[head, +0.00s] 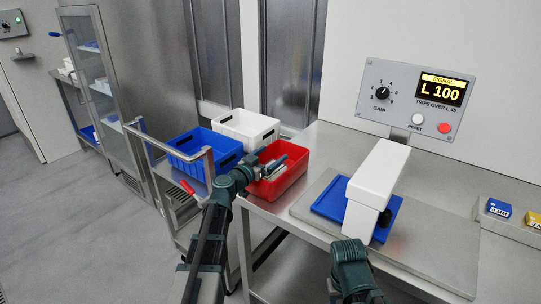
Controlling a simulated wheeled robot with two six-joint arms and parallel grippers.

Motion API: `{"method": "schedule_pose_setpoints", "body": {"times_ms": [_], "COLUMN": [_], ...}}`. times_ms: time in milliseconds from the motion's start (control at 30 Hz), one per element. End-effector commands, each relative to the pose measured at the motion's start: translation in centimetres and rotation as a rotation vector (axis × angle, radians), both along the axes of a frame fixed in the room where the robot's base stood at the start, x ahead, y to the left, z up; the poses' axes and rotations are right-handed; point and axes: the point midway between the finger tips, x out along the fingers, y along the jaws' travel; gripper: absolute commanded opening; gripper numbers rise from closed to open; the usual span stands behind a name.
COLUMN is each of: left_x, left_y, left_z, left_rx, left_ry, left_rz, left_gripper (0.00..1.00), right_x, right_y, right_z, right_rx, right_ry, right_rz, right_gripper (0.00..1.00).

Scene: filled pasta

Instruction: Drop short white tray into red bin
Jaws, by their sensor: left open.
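The red bin (294,178) stands at the left end of the steel table, beside the blue and white crates. My left gripper (276,167) is over the red bin's opening, with its jaws open. The gripper and wrist cover part of the bin's inside. I cannot make out a short white tray in the bin or in the jaws. My right arm shows at the bottom centre, in front of the table, but its gripper jaws do not show.
A white block-shaped housing (378,174) stands over a blue tray (329,204) on a steel plate (426,240). A blue crate (190,158) and a white crate (245,130) sit on a cart with a rail (150,138). A signal panel (418,97) stands behind.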

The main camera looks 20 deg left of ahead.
Motion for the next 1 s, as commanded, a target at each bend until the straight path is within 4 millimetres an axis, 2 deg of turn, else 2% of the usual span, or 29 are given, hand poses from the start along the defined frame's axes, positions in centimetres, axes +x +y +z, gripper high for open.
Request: {"method": "schedule_pose_setpoints", "body": {"times_ms": [33, 200, 500, 700, 1000], "left_x": [-1.6, -5.3, -9.8, -11.0, -11.0], "left_y": [0.4, 1.8, 3.6, 4.1, 4.2], "left_z": [0.0, 0.0, 0.0, 0.1, 0.1], "left_rx": [0.000, 0.000, -0.002, -0.002, -0.002], "left_ry": [0.000, -0.001, -0.002, -0.002, -0.002], "left_rz": [0.003, 0.005, 0.005, 0.003, 0.003], "left_gripper": [1.00, 1.00, 1.00, 1.00, 1.00], "right_x": [0.0, 0.0, 0.0, 0.0, 0.0], "right_y": [0.0, 0.0, 0.0, 0.0, 0.0], "right_z": [-0.1, 0.0, 0.0, 0.0, 0.0], "right_rx": [0.000, 0.000, 0.000, 0.000, 0.000], "right_ry": [0.000, 0.000, 0.000, 0.000, 0.000], "right_rz": [0.000, 0.000, 0.000, 0.000, 0.000], "right_gripper": [0.50, 0.50, 0.50, 0.50, 0.50]}}
